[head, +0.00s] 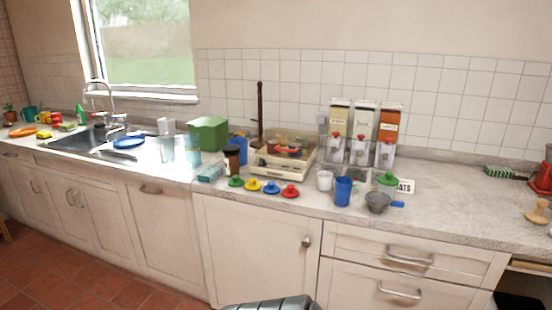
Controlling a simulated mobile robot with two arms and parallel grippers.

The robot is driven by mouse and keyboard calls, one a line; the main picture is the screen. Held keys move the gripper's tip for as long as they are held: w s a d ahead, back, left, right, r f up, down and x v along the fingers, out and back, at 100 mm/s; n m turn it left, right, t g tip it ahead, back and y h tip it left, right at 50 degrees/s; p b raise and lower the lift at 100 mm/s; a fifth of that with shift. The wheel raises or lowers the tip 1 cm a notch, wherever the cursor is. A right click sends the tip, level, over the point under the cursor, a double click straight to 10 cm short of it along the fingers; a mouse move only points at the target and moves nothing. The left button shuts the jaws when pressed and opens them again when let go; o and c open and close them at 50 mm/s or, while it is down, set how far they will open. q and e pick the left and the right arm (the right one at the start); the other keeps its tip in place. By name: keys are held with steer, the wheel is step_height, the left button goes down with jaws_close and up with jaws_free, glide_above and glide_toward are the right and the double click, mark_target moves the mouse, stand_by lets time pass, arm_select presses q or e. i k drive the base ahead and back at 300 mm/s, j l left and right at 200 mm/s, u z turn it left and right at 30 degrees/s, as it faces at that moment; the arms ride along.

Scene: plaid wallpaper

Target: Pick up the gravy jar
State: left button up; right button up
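A small brown jar with a dark lid (231,158) stands upright on the counter, right of the sink and in front of a blue container (239,143). It could be the gravy jar, but its label is too small to read. No other jar can be clearly picked out as gravy. Neither of my grippers is in view.
The counter (460,215) also holds a green box (208,134), a cream tray (284,166), three dispensers (363,132), a blue cup (343,191), a strainer (378,201) and several coloured lids (271,187). The sink (90,140) is left. Counter space at right is fairly clear.

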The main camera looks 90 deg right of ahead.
mark_target(231, 153)
steer(key=l+z, duration=0.1)
steer(key=z, duration=2.35)
